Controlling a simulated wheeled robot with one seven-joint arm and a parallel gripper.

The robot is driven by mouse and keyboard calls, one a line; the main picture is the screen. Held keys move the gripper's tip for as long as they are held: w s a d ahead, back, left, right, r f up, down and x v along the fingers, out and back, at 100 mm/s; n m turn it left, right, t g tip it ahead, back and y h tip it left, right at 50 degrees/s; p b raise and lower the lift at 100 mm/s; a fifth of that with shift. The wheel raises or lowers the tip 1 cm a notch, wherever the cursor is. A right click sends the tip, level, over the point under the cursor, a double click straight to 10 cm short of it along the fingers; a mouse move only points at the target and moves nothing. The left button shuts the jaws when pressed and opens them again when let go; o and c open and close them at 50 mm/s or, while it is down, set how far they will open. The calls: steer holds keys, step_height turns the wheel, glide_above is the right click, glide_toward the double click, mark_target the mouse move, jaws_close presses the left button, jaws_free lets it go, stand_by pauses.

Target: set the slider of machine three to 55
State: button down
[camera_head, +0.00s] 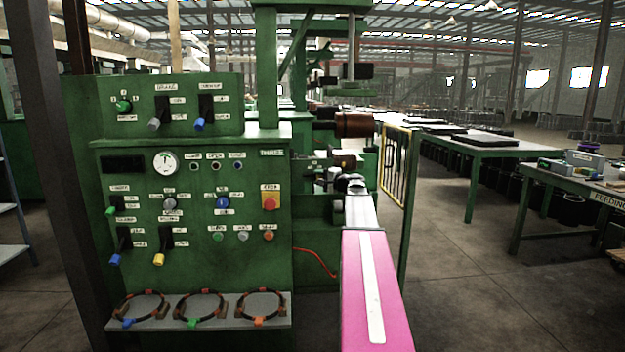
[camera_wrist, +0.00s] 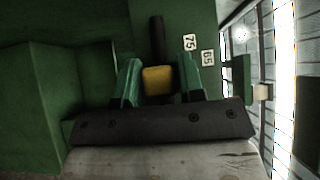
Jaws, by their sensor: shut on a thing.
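In the wrist view my gripper (camera_wrist: 159,76) is shut on a yellow block, the slider's knob (camera_wrist: 158,82). The knob sits between the two green fingers, below a dark upright slot (camera_wrist: 157,38) in a green panel (camera_wrist: 193,15). White tags reading 75 (camera_wrist: 190,42) and 65 (camera_wrist: 207,58) stand to the right of the slot, turned sideways. The knob's exact setting cannot be read, as the fingers and the dark gripper bar hide the lower scale. In the head view machine three (camera_head: 215,260) shows its front panel, marked THREE; the held slider cannot be made out there.
The front panel carries several knobs, levers and a red-on-yellow switch (camera_head: 270,199). A shelf (camera_head: 162,325) with several rings juts out at its foot. A yellow-framed guard (camera_head: 396,165) stands to the right. Green tables (camera_head: 487,152) are farther right, with open floor (camera_head: 465,290) before them.

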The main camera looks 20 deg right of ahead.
steer(key=shift+s+d, duration=0.1)
steer(key=shift+d, duration=0.25)
steer(key=c, duration=0.9)
jaws_free()
steer(key=shift+d, duration=0.1)
steer(key=v, duration=1)
steer(key=shift+s+d, duration=0.15)
steer(key=shift+s, duration=0.25)
